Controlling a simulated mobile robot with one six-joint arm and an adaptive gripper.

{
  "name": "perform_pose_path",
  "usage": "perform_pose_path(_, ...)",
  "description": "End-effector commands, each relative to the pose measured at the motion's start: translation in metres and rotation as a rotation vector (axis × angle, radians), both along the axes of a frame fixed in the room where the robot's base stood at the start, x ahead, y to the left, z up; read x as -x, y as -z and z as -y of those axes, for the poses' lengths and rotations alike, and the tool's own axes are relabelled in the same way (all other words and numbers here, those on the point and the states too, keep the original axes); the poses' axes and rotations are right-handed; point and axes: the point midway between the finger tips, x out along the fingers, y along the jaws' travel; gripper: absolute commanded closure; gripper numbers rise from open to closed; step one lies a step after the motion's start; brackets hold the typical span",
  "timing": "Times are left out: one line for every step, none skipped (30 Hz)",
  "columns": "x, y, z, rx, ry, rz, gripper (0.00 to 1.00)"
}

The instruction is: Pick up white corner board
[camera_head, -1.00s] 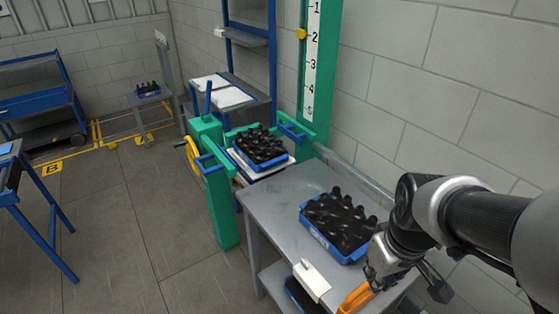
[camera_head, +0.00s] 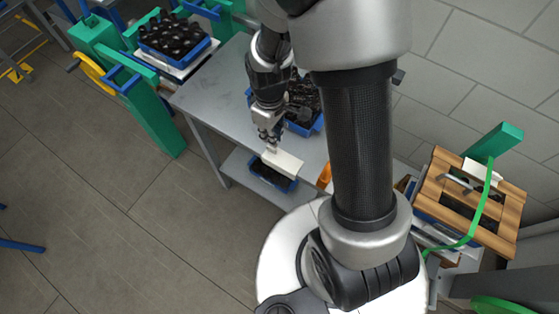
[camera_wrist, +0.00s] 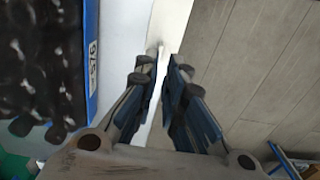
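The white corner board (camera_head: 285,164) lies along the front edge of the grey table in the head view. My gripper (camera_head: 269,138) points down at the board's far-left end. In the wrist view my gripper (camera_wrist: 161,67) shows two dark fingers with a narrow gap between them. A thin white strip of the corner board (camera_wrist: 156,98) shows in that gap, with a finger on either side. The fingers look apart, and firm contact with the board is not visible.
A blue crate of dark bottles (camera_head: 306,127) stands behind the board on the table (camera_head: 214,85); it also shows in the wrist view (camera_wrist: 92,62). Another blue crate (camera_head: 270,175) is on the shelf below. An orange object (camera_head: 325,175) lies beside the board.

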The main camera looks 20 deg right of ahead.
Motion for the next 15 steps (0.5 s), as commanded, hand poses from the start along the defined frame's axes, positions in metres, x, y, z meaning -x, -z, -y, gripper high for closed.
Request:
perform_pose_path(0.001,0.01,0.0,0.0,0.0,-0.003,0.9)
perform_pose_path(0.001,0.014,0.0,0.0,0.0,-0.002,0.9)
perform_pose_path(0.001,0.018,0.0,0.0,0.0,-0.003,0.9)
perform_pose_path(0.0,0.02,0.0,0.0,0.001,-0.001,0.9)
perform_pose_path(0.0,0.022,0.0,0.0,0.001,0.0,0.9)
perform_pose_path(0.0,0.023,0.0,0.0,0.001,0.0,0.9)
perform_pose_path(0.0,0.024,0.0,-0.001,0.001,0.001,0.9)
perform_pose_path(0.0,0.026,0.001,0.0,0.001,0.0,0.9)
perform_pose_path(0.001,0.029,0.001,0.0,0.001,-0.001,0.9)
perform_pose_path(0.002,0.033,0.002,0.0,0.001,-0.002,0.9)
perform_pose_path(0.003,0.037,0.002,0.0,0.001,-0.002,0.9)
perform_pose_path(0.004,0.044,0.003,0.0,0.001,-0.002,0.9)
perform_pose_path(0.005,0.049,0.004,0.0,0.001,-0.003,0.9)
perform_pose_path(0.006,0.054,0.005,0.0,0.001,-0.003,0.9)
perform_pose_path(0.007,0.06,0.006,0.0,0.001,-0.003,0.9)
